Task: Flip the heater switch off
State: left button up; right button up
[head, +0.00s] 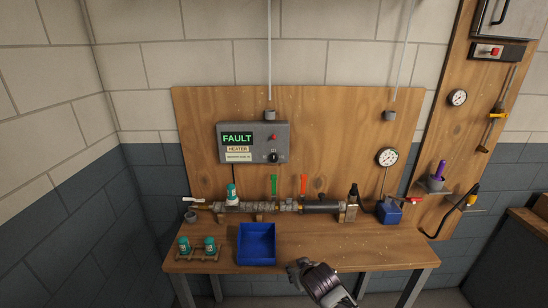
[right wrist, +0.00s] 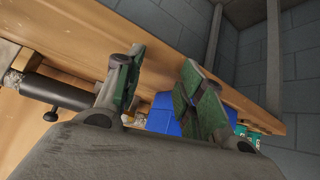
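The grey heater control box (head: 253,142) is mounted on the upright wooden backboard in the head view. It has a green FAULT display (head: 237,138), a HEATER label (head: 237,148), a small red button or lamp (head: 273,137) and a black rotary switch (head: 273,157) at its lower right. The switch's setting is too small to tell. My right gripper (head: 298,266) is in front of the bench's front edge, well below the box. The right wrist view shows its two green-padded fingers apart, with nothing between them (right wrist: 160,88). My left gripper is not in view.
A horizontal pipe (head: 320,206) with green and orange levers (head: 303,184) runs along the bench below the box. A blue bin (head: 257,244) and teal-capped containers (head: 209,245) stand on the bench (head: 330,250). A gauge (head: 387,157) is at right.

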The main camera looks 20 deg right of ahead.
jog(key=w+r+t, duration=0.4)
jog(key=w+r, duration=0.7)
jog(key=r, duration=0.5)
jog(key=m+t+p, duration=0.1)
jog(key=t+p, duration=0.1)
jog(key=t, duration=0.3)
send_near(275, 138)
jog(key=s, duration=0.3)
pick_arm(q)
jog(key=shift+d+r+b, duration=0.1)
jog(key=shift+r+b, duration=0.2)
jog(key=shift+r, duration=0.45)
pick_arm(e)
jog(key=shift+w, duration=0.2)
pick_arm(q)
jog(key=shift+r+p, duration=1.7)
jog(key=shift+p, duration=0.1)
pick_arm(e)
jog(key=shift+w+d+f, duration=0.1)
jog(key=shift+w, duration=6.65)
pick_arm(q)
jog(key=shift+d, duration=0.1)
pick_arm(e)
jog(key=shift+y, duration=0.3)
grip_shut()
